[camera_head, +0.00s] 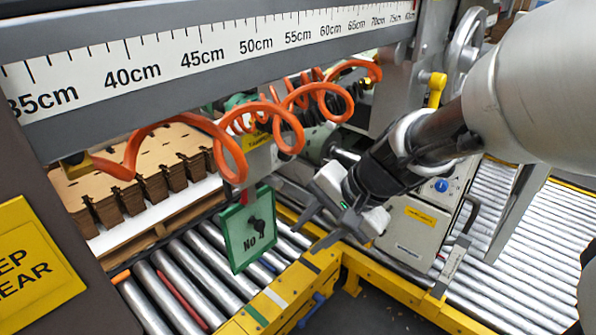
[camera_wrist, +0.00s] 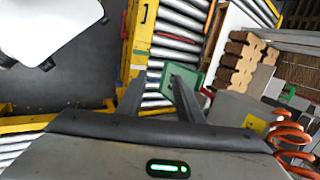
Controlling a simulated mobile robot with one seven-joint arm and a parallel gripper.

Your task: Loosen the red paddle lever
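I cannot clearly make out a red paddle lever in either view. A small red upright piece (camera_head: 246,195) shows just above the green framed sign (camera_head: 249,229) in the head view; whether it is the lever I cannot tell. My gripper (camera_head: 312,229) is open and empty, pointing down-left, to the right of the sign and above the yellow conveyor rail. In the wrist view my two fingers (camera_wrist: 156,82) are spread apart with rollers between and beyond them. The green sign (camera_wrist: 183,78) shows behind the right finger, which partly covers it.
Orange coiled hoses (camera_head: 287,128) hang above and left of my gripper. A grey box with a blue knob (camera_head: 441,185) stands to its right. A yellow rail (camera_head: 272,304) edges the rollers. Stacked cardboard blanks (camera_head: 133,183) lie at left. A yellow-handled lever (camera_head: 437,84) is at upper right.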

